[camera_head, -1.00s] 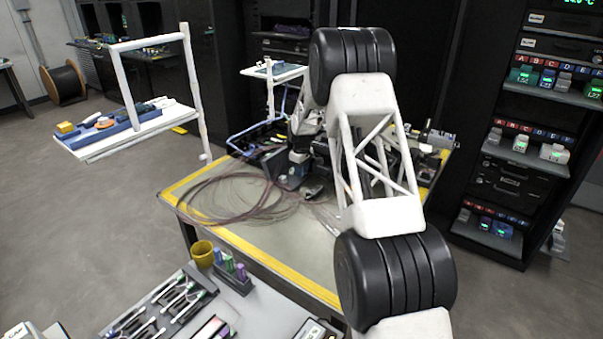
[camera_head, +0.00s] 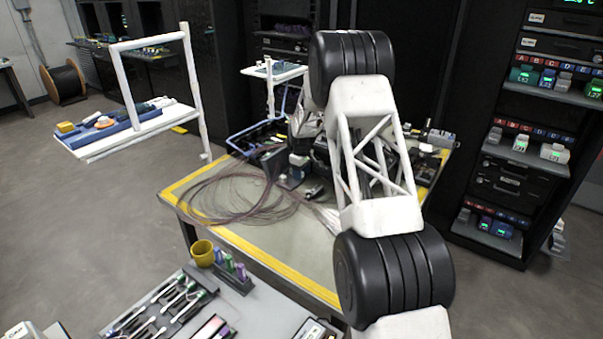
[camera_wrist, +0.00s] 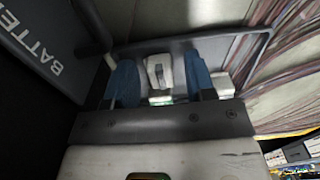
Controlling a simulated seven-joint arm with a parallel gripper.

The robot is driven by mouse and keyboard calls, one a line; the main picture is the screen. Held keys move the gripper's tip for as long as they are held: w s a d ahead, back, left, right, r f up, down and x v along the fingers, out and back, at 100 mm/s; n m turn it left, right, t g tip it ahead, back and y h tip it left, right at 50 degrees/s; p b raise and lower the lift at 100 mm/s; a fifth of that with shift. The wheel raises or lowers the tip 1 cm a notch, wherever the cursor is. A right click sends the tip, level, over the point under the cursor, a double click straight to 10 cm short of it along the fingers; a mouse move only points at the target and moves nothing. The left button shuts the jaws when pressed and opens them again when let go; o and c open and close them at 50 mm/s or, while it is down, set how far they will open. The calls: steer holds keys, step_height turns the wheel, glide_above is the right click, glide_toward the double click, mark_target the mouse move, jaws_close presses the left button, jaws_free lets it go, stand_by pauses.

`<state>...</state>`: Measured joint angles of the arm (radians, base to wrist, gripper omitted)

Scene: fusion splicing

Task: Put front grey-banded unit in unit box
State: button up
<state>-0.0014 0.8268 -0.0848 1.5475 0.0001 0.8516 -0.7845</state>
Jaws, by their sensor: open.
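My gripper (camera_wrist: 160,84) shows in the wrist view with two blue fingers spread apart. A pale grey-white unit (camera_wrist: 158,68) lies between the fingers, with a small greenish glow at its near end. Gaps show on both sides of it, so it is not gripped. A second pale unit (camera_wrist: 223,83) sits just right of the right finger. I cannot make out a grey band on either one. In the head view my arm hides much of the work area, and I cannot pick out the unit box for certain.
A dark case marked "BATTERY" (camera_wrist: 45,50) stands close on the left in the wrist view. A thin dark bar (camera_wrist: 190,42) runs beyond the fingers. In the head view, loose fibre coils (camera_head: 235,198) cover the left of the yellow-edged table (camera_head: 262,248).

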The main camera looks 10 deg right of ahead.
steer(key=shift+r, duration=0.1)
step_height(320, 180, up, 12)
stand_by(0.8)
steer(key=shift+r, duration=0.15)
stand_by(0.4)
steer(key=s+r+m, duration=0.1)
steer(key=s+r, duration=0.7)
steer(key=s, duration=0.3)
steer(key=s+r+m+t, duration=0.1)
steer(key=s+r+m, duration=0.1)
steer(key=s+r, duration=0.7)
steer(key=s+r+m, duration=0.1)
steer(key=s+r, duration=0.5)
steer(key=s, duration=0.7)
steer(key=s+f+m+t, duration=0.1)
steer(key=s+f+m, duration=0.2)
steer(key=s, duration=3.6)
steer(key=shift+d+f+m+t, duration=0.15)
steer(key=shift+d+m+t, duration=0.15)
steer(key=shift+m, duration=0.8)
